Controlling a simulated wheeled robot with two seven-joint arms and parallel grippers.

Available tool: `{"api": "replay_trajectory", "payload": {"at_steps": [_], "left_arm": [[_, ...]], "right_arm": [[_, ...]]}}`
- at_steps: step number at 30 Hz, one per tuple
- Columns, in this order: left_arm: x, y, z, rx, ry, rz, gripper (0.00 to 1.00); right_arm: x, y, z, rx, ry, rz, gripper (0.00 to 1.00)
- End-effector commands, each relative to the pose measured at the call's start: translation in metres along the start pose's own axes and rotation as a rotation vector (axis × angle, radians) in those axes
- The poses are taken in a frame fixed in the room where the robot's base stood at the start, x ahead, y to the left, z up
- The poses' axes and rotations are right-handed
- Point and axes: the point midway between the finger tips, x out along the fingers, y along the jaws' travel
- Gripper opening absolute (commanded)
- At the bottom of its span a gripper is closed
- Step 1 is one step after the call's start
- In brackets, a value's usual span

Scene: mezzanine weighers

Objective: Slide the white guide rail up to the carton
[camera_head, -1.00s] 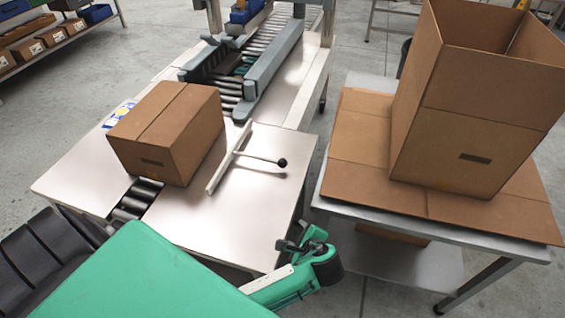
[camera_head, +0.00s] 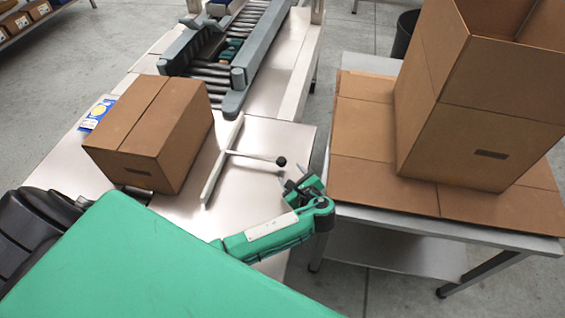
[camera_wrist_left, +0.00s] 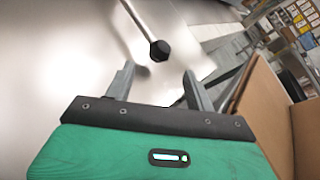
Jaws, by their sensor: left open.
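The white guide rail (camera_head: 222,160) lies on the pale metal table just right of the closed brown carton (camera_head: 155,130), with a narrow gap between them. A thin rod runs right from the rail to a black knob (camera_head: 281,161). In the left wrist view the knob (camera_wrist_left: 159,50) sits just beyond the fingertips, above the shiny table. My left gripper (camera_head: 290,183) is open and empty, just below the knob in the head view; its two fingers (camera_wrist_left: 157,82) stand apart in the wrist view. My right gripper is not in view.
A roller conveyor with grey side rails (camera_head: 245,60) runs behind the carton. A large open box (camera_head: 480,110) stands on flattened cardboard on a side table (camera_head: 400,228) at right. A blue and yellow item (camera_head: 97,113) lies left of the carton. Bare table surrounds the rod.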

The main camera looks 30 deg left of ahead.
Motion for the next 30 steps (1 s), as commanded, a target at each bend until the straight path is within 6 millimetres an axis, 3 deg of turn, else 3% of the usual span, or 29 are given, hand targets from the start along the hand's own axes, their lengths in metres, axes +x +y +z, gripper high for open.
{"api": "replay_trajectory", "payload": {"at_steps": [6,12,24,25,30], "left_arm": [[0.046,0.000,0.000,0.001,-0.003,0.001,0.55],[0.072,0.000,0.000,0.001,-0.001,0.001,0.55],[0.080,0.000,0.000,-0.001,0.001,0.001,0.55],[0.080,0.000,0.000,-0.001,0.001,0.001,0.53],[0.080,0.000,0.000,-0.002,0.001,0.000,0.20]], "right_arm": [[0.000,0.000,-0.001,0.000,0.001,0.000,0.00],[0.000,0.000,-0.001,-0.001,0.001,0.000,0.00],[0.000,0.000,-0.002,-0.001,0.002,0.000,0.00],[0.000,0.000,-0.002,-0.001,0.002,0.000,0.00],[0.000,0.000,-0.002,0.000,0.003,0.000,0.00]]}}
